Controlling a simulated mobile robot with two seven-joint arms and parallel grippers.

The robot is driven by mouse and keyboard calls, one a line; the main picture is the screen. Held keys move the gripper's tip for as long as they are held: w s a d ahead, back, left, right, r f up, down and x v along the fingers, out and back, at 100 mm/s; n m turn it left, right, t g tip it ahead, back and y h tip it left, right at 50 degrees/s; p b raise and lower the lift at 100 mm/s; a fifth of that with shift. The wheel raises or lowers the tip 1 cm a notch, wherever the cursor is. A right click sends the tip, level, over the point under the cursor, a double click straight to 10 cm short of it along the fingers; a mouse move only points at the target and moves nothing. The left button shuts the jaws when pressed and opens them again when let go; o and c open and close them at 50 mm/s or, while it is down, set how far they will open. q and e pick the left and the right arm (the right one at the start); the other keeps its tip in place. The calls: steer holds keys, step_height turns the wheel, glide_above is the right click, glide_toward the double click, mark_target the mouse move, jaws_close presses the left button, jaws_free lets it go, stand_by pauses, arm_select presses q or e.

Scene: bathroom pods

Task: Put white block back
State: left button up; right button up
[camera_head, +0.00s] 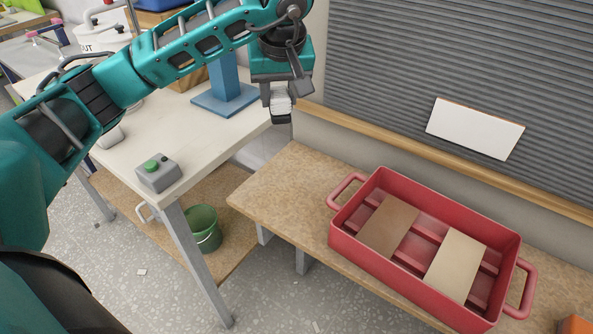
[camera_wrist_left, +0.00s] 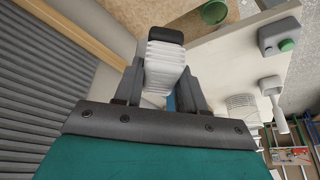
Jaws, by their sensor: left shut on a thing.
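My left gripper (camera_head: 281,110) is shut on a white ribbed block (camera_head: 281,101), held in the air beside the right edge of the white table. In the left wrist view, the white block (camera_wrist_left: 164,62) sits between the two dark fingers, its ribbed face showing and its lower part partly hidden. My right gripper is not in view.
A red crate (camera_head: 372,262) with tan boards stands on the brown bench (camera_head: 285,185). The white table (camera_head: 205,145) carries a grey button box (camera_head: 157,177) and a blue stand (camera_head: 226,92). A green bucket (camera_head: 203,228) stands below. The bench left of the crate is clear.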

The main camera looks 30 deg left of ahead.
arm_select(q)
steer(key=shift+w+f, duration=0.2)
step_height(320, 180, down, 20)
steer(key=shift+r+b, duration=0.25)
steer(key=shift+b, duration=0.35)
steer(key=o, duration=1.1)
steer(key=shift+s, duration=0.1)
steer(key=p+v, duration=0.1)
steer(key=v, duration=1.1)
steer(key=shift+s, duration=0.1)
